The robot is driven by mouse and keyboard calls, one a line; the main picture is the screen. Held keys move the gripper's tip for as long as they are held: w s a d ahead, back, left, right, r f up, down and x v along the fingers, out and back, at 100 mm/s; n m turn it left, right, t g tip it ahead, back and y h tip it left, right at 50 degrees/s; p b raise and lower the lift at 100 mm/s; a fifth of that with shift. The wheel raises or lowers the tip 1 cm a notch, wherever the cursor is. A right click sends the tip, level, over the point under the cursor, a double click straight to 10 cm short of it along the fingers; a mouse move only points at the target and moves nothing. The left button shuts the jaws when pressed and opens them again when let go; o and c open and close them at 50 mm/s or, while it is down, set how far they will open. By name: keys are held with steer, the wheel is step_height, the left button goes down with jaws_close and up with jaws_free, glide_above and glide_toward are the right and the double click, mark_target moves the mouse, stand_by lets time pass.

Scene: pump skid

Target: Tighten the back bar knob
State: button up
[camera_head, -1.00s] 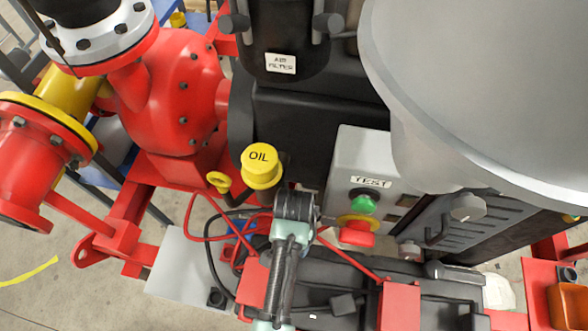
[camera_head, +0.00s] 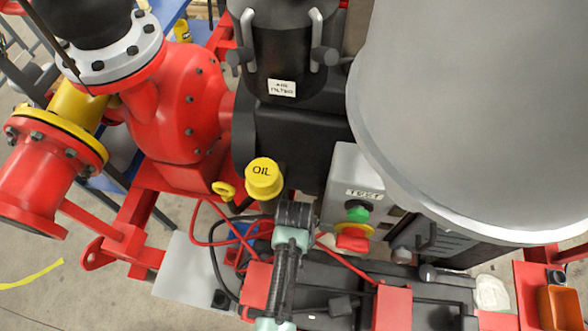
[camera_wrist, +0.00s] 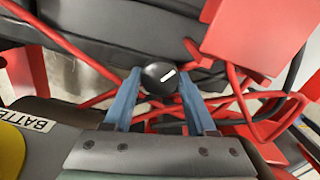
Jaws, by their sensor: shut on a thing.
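The knob's underside and stem are hidden in this view. In the head view my own arm covers the gripper and the held knob. I cannot tell from these frames how tight the knob is.
Red cables (camera_wrist: 240,95) run close around the gripper in the wrist view. A yellow oil cap (camera_head: 263,180) stands left of my arm. A grey box with a green and a red button (camera_head: 352,237) stands to the right. A large grey tank (camera_head: 470,110) overhangs the right side.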

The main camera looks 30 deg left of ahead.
steer(key=n+p, duration=0.1)
steer(key=n, duration=0.5)
steer(key=shift+p, duration=0.3)
steer(key=shift+w, duration=0.1)
stand_by(0.3)
steer(key=o, duration=1.4)
step_height(320, 180, up, 13)
